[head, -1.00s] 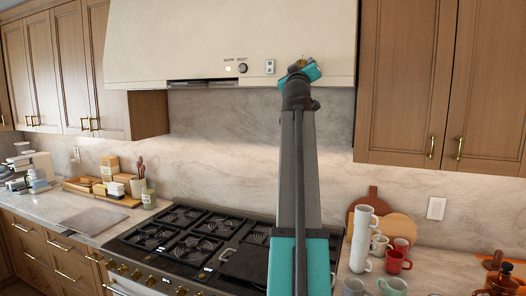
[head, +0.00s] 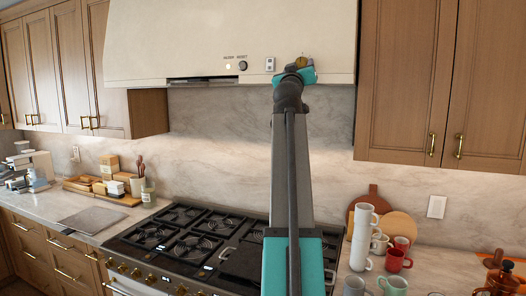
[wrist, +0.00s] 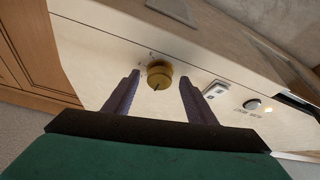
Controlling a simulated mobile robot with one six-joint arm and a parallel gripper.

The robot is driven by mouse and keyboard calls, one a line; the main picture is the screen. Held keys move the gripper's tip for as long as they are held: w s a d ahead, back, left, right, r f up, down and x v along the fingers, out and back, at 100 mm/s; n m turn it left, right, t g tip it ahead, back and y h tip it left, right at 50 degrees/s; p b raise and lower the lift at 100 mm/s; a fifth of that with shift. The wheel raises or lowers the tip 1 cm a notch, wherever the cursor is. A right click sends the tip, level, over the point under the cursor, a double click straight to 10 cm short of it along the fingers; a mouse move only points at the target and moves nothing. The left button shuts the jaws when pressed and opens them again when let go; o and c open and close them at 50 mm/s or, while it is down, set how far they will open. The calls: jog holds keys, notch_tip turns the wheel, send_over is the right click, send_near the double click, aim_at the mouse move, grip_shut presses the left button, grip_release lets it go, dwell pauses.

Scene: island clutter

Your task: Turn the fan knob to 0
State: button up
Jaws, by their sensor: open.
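The fan knob is a round brass knob (wrist: 159,71) on the front of the cream range hood (wrist: 100,55), with a dark pointer line on its face. In the head view a small part of the brass knob (head: 302,60) shows just above my teal wrist. My gripper (wrist: 160,80) is open, with one dark finger on each side of the knob in the wrist view. Gaps show between the fingers and the knob, so they do not appear to touch it. The markings around the knob are too small to read. My wrist hides the fingers in the head view.
A switch plate (head: 270,64) and a black round button (head: 243,65) sit beside the knob on the hood. Wooden cabinets (head: 405,80) flank the hood. Below are the black stove (head: 190,240) and, at right, stacked white cups (head: 361,240) and several mugs.

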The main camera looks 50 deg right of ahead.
jog(key=b+v, duration=0.5)
jog(key=v, duration=0.8)
jog(key=w+f+y, duration=0.1)
jog(key=w+f, duration=0.3)
jog(key=f, duration=0.3)
jog(key=w+d+f+n+y+b, duration=0.1)
jog(key=w+f+y, duration=0.1)
jog(key=w+f, duration=0.3)
jog(key=w+d+f+y+b, duration=0.1)
jog(key=w+f, duration=0.4)
jog(key=f, duration=0.6)
jog(key=shift+n, duration=0.3)
